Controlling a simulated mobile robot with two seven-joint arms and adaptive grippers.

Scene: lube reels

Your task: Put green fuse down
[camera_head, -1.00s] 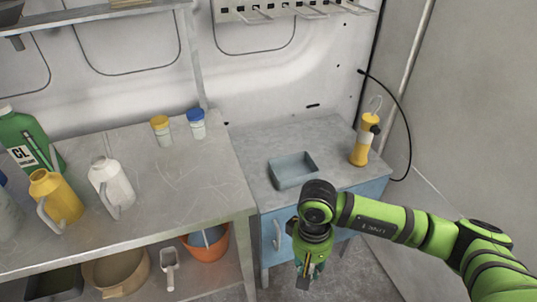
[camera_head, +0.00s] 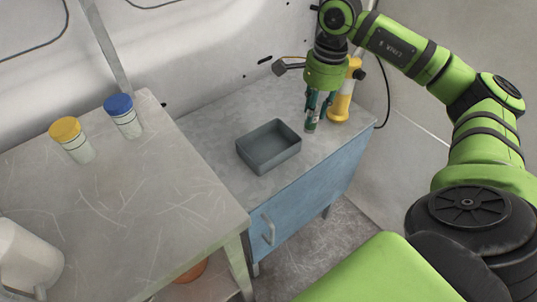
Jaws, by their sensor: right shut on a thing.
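My right gripper (camera_head: 319,102) points down over the right part of the blue cabinet's grey top (camera_head: 220,118). It is shut on the green fuse (camera_head: 311,119), a small upright cylinder partly hidden by the fingers. The fuse's lower end is at or just above the top; I cannot tell whether it touches. My left gripper is out of view.
A grey open tray (camera_head: 268,160) sits left of the gripper and looks empty. A yellow bottle (camera_head: 342,98) stands close behind to the right. Jars with yellow (camera_head: 65,130) and blue (camera_head: 119,105) lids stand on the left bench (camera_head: 150,210).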

